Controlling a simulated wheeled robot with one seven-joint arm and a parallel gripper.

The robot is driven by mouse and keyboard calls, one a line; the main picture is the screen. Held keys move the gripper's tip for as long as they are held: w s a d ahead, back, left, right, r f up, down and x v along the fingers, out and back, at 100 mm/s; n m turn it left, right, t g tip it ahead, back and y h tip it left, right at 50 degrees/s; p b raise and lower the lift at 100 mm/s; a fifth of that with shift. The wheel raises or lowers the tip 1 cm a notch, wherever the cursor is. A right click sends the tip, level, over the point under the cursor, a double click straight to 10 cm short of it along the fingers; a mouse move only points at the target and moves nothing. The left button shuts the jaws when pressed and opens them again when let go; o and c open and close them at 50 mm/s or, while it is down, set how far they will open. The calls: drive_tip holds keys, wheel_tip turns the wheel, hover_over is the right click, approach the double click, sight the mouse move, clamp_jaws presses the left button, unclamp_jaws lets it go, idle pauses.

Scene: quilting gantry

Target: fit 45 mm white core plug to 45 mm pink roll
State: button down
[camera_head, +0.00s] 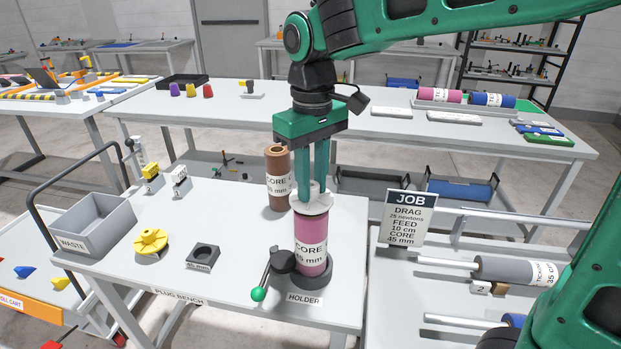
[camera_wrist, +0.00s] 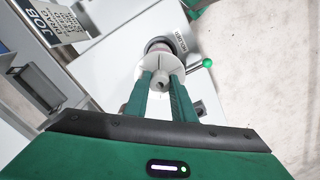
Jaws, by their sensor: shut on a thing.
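The pink roll (camera_head: 311,243), labelled CORE 45 mm, stands upright in the black holder (camera_head: 311,276) on the plug bench. The white core plug (camera_head: 312,204) is at the top of the roll, its flange over the roll's upper end. My gripper (camera_head: 313,190) points straight down and is shut on the plug. In the wrist view the white plug (camera_wrist: 161,77) sits between my fingertips (camera_wrist: 162,88), with the holder beyond it. Whether the plug's spigot is inside the core or just resting on it, I cannot tell.
A brown roll (camera_head: 277,180) stands close behind. A lever with a green knob (camera_head: 258,294) is at the holder's left. A yellow plug (camera_head: 151,241), a black square block (camera_head: 203,257) and a grey waste bin (camera_head: 92,226) are further left. The JOB sign (camera_head: 409,217) stands right.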

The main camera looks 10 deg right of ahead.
sight(312, 185)
drive_tip(key=shift+f, duration=1)
drive_tip(key=c, duration=1.4)
unclamp_jaws()
drive_tip(key=shift+r, duration=0.1)
wheel_tip(312, 185, up, 11)
drive_tip(key=shift+w+f, duration=0.1)
drive_tip(key=shift+f, duration=0.1)
